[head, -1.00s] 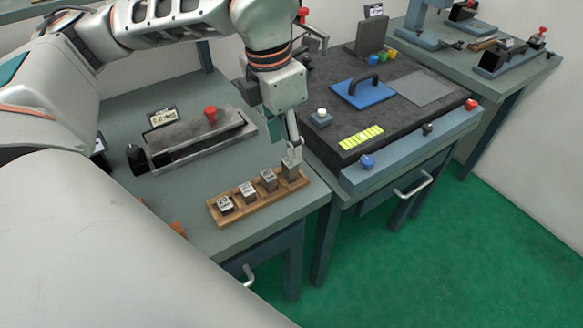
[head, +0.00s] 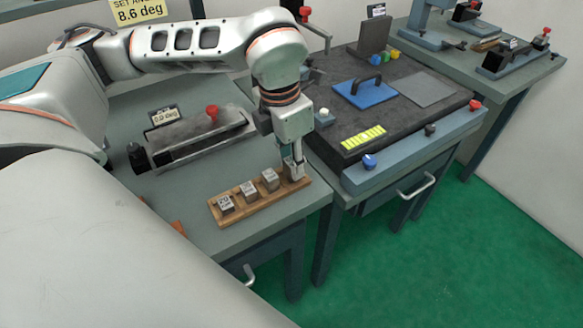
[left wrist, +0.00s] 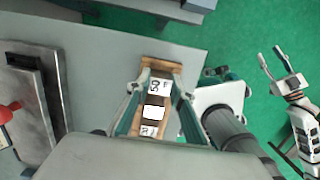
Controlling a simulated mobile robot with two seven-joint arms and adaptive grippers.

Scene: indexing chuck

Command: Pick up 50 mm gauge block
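The 50 mm gauge block (left wrist: 159,87), marked "50", stands at the far right end of the wooden rack (head: 262,207). In the head view the fingers partly hide the block. My left gripper (left wrist: 160,76) points down over it, with one finger on each side of the block in the left wrist view. The fingers look open, with narrow gaps beside the block. My right gripper (left wrist: 271,52) shows at the right of the left wrist view, empty, its fingers apart, over the green floor.
Several smaller blocks, such as the one marked 20 (head: 226,204), stand in the same rack. A grey sine-bar-like fixture with a red knob (head: 212,112) lies behind on the bench.

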